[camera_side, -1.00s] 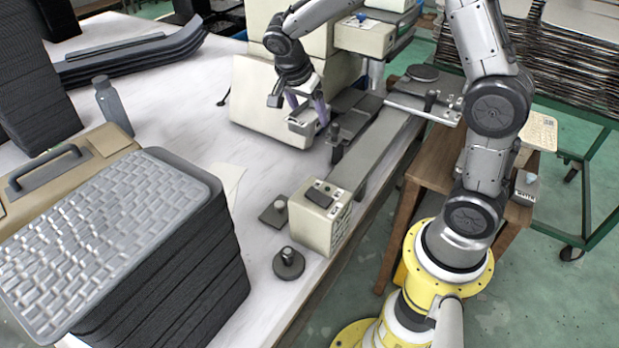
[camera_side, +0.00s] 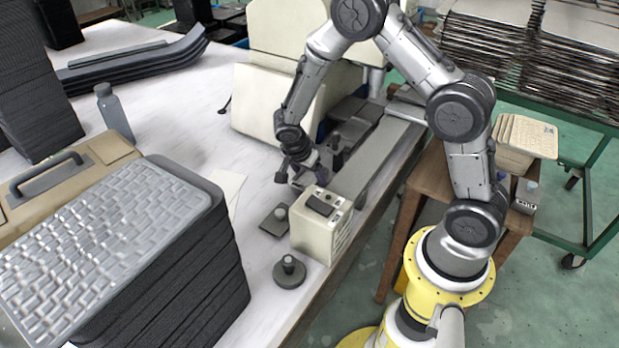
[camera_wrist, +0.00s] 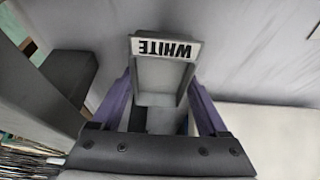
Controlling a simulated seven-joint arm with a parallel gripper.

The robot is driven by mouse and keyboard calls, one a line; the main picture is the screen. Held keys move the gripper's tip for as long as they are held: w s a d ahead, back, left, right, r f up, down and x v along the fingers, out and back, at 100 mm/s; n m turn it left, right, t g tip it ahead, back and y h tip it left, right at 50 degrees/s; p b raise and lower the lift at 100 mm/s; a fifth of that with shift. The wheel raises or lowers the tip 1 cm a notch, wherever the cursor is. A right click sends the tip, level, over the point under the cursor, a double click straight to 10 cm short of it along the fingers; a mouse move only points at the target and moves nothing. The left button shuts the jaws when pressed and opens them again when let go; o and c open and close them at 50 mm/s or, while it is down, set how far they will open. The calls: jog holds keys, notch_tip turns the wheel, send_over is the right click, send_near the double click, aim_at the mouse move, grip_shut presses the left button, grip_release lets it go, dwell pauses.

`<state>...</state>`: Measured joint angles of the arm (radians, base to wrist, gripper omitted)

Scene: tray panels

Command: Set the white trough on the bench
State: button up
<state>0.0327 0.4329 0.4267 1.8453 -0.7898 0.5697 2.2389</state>
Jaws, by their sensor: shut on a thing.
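The white trough (camera_wrist: 163,75) shows in the wrist view, a small pale tray with a "WHITE" label on its far edge. My gripper (camera_wrist: 160,97) is shut on it, with a purple finger along each side. In the side view my gripper (camera_side: 304,168) is low over the bench (camera_side: 255,170), behind the beige control box and left of the long grey rail. The trough is mostly hidden there by my gripper and the box. I cannot tell whether the trough touches the bench.
The beige control box (camera_side: 322,225) stands close in front of my gripper. A dark square plate with a peg (camera_side: 277,218) and a round knob (camera_side: 289,271) are nearby. A panel stack (camera_side: 110,245) fills the front left. Bare bench lies left of my gripper.

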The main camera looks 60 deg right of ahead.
jog(key=shift+f, duration=0.5)
jog(key=shift+f, duration=0.15)
jog(key=o, duration=1.6)
